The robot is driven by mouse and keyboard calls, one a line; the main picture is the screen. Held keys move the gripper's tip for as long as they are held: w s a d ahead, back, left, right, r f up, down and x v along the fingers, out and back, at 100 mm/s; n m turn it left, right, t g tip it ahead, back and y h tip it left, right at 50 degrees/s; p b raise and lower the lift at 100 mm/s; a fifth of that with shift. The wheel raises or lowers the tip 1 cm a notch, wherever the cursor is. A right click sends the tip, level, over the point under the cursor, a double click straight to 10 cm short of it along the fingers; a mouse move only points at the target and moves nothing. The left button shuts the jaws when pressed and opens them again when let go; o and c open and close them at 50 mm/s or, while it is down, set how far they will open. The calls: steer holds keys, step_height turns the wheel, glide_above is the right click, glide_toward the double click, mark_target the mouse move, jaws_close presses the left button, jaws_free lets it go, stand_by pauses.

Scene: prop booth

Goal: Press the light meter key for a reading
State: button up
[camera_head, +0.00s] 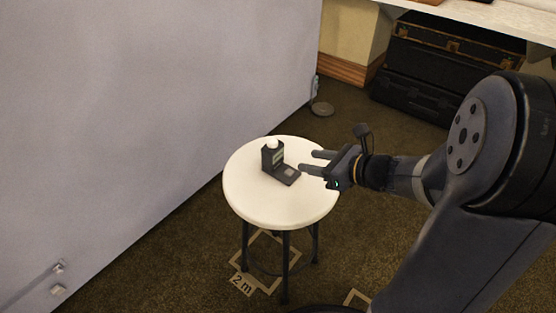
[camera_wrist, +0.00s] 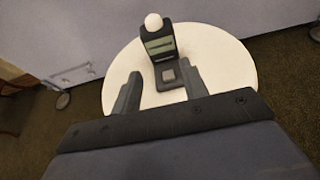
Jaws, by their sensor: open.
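The light meter (camera_head: 273,157) is a small dark upright box with a white dome on top. It stands on a round white stool (camera_head: 245,196). A low foot at its base bears a pale square key (camera_head: 288,172). In the wrist view the meter (camera_wrist: 160,44) stands ahead, with greenish bands on its face and the grey key (camera_wrist: 168,75) below. My gripper (camera_head: 309,162) is open and empty, right of the meter near the key. In the wrist view its two fingers (camera_wrist: 158,88) reach toward the foot, one on each side. Whether the right finger touches the foot cannot be told.
A large grey panel (camera_head: 150,90) stands left of the stool, with a foot (camera_head: 321,108) on the floor. Dark cases (camera_head: 430,70) sit under a white table (camera_head: 480,12) at the back right. Floor tape marked "2 m" (camera_head: 242,284) lies below the stool.

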jaws_close()
stand_by(1.1)
